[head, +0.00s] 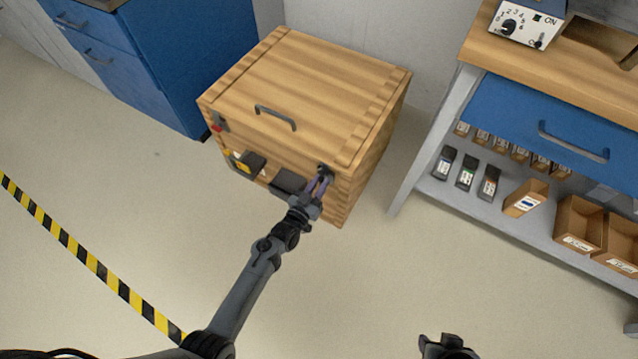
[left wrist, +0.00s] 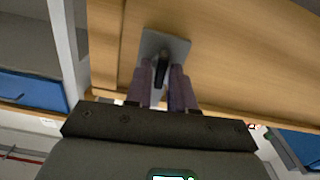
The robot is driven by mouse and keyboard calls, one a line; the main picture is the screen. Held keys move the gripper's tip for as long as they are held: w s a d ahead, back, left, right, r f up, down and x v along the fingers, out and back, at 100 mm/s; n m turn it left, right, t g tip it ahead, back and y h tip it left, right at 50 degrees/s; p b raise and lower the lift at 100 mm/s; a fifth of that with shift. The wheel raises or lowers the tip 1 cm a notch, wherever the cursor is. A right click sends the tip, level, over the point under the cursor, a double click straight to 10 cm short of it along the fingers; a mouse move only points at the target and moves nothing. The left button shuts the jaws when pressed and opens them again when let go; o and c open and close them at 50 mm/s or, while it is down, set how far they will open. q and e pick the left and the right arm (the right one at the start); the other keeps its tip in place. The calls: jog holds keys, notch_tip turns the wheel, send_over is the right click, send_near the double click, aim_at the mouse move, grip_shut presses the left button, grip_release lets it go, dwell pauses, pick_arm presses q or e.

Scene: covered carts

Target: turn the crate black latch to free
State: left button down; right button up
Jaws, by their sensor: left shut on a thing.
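The wooden crate (head: 300,75) stands on the floor with its lid down. A black latch (head: 325,169) sits at the right end of its front, under the lid edge. My left gripper (head: 319,186) reaches it from the front and is shut on it. In the left wrist view the latch's black lever (left wrist: 161,70) stands between my two purple-grey fingers (left wrist: 162,88), in front of its grey plate (left wrist: 172,45).
A grey handle (head: 276,117) is on the lid. Dark items, one with a yellow label (head: 242,166), show at the crate's front. A blue cabinet (head: 170,60) stands left; a workbench (head: 545,100) with shelved boxes stands right. The floor (head: 345,285) in front is clear.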

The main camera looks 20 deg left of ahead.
pick_arm(q)
jog(key=n+p, duration=0.1)
jog(key=n, duration=0.2)
jog(key=shift+r+p, duration=0.1)
jog(key=shift+p, duration=0.2)
jog(key=shift+a+f+n+p, duration=0.15)
jog(key=shift+n+p, duration=0.6)
jog(key=shift+n, duration=2.3)
jog(key=shift+f+n+p, duration=0.1)
jog(key=shift+n+p, duration=0.65)
jog(key=shift+n, duration=2.3)
jog(key=c, duration=1.2)
grip_release()
jog(key=shift+s, duration=0.1)
